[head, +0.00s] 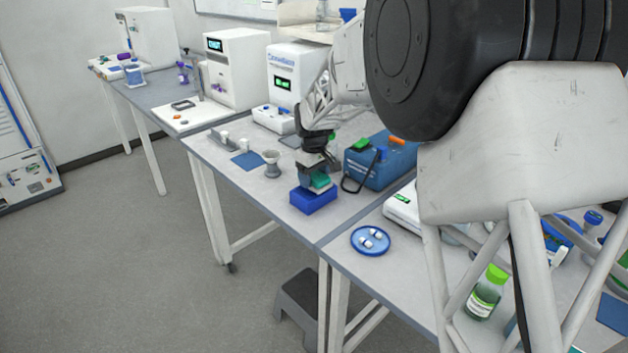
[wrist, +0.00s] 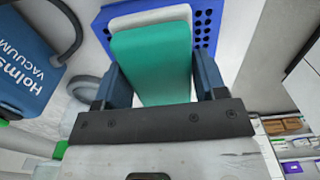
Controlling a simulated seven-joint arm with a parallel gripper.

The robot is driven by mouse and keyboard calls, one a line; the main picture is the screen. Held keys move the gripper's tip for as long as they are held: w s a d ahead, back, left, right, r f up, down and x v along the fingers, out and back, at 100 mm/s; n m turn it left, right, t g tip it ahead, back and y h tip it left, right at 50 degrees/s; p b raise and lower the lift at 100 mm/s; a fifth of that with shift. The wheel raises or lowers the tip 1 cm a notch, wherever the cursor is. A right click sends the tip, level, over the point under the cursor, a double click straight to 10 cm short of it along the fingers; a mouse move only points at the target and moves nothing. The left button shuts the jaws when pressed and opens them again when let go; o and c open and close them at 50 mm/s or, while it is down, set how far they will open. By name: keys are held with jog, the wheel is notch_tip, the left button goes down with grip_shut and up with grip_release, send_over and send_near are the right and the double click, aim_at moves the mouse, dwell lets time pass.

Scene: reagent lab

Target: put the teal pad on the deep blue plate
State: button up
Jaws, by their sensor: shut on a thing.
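My gripper (head: 316,173) is above the left bench, shut on the teal pad (head: 321,184). In the wrist view, the teal pad (wrist: 150,62) sits between the two blue fingers of my gripper (wrist: 160,80) and sticks out past them. Just beyond it are a white block (wrist: 150,18) and a blue perforated rack (wrist: 206,25). In the head view the pad is over this blue rack (head: 314,203); I cannot tell whether they touch. A round blue plate (head: 369,248) with small white pieces on it lies on the nearer bench, right of the rack.
A blue vacuum pump (head: 385,163) with a black hose stands close to the right of my gripper. A grey cup (head: 272,165) and a flat blue mat (head: 247,160) are to its left. A green-capped bottle (head: 486,292) stands on the nearer bench.

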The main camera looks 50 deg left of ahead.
aim_at(315, 174)
jog(key=shift+f, duration=0.7)
jog(key=shift+f, duration=0.1)
jog(key=o, duration=0.9)
notch_tip(315, 174, up, 12)
jog(key=shift+r, duration=0.15)
dwell(0.7)
jog(key=shift+d, duration=0.1)
